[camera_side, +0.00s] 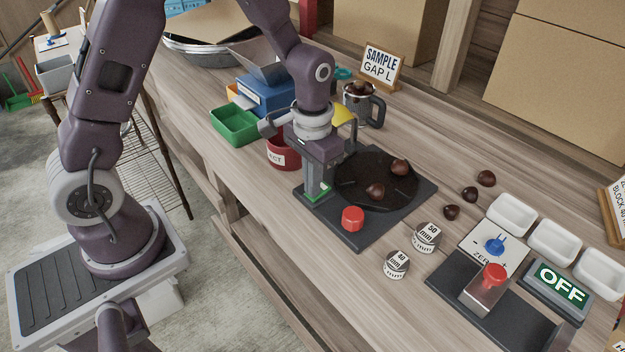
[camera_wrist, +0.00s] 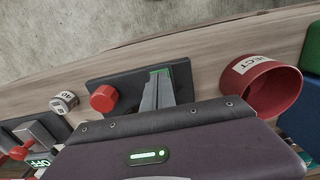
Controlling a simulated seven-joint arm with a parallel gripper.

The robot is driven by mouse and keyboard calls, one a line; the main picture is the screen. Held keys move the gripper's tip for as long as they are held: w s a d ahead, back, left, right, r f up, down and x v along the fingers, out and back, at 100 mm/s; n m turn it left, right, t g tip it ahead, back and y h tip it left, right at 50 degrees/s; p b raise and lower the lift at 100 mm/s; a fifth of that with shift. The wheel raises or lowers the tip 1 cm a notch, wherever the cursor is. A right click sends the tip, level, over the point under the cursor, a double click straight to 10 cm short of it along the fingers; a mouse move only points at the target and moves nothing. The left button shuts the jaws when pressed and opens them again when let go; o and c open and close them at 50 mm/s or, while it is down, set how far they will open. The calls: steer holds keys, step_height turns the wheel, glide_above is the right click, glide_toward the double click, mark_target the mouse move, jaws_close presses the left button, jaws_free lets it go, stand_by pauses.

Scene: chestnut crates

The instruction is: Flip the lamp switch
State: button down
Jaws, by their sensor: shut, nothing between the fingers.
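The lamp switch (camera_side: 483,295) is a metal block with a red-capped lever (camera_side: 495,274) on a dark base at the lower right of the side view. The lamp sign (camera_side: 562,287) beside it reads OFF in white on green. In the wrist view the red cap (camera_wrist: 20,152) and the OFF sign (camera_wrist: 39,162) show at the lower left, partly cut off or covered. My gripper (camera_side: 316,190) is shut and empty, pointing down over a green-marked corner of the turntable's dark base, well left of the switch. Its fingers (camera_wrist: 158,88) also show in the wrist view.
A red button (camera_side: 352,218) and dark turntable (camera_side: 372,182) with chestnuts stand beside my gripper. Two round weights (camera_side: 427,237) lie between them and the switch. A red reject cup (camera_side: 283,153) and green bin (camera_side: 234,126) stand left. White trays (camera_side: 512,214) line the right.

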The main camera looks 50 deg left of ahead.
steer(key=shift+f, duration=0.15)
steer(key=shift+w+r, duration=0.2)
steer(key=shift+w, duration=0.7)
steer(key=shift+s+r, duration=0.1)
step_height(320, 180, up, 14)
steer(key=f, duration=0.4)
steer(key=s+f, duration=0.1)
steer(key=f, duration=0.9)
steer(key=shift+s, duration=0.25)
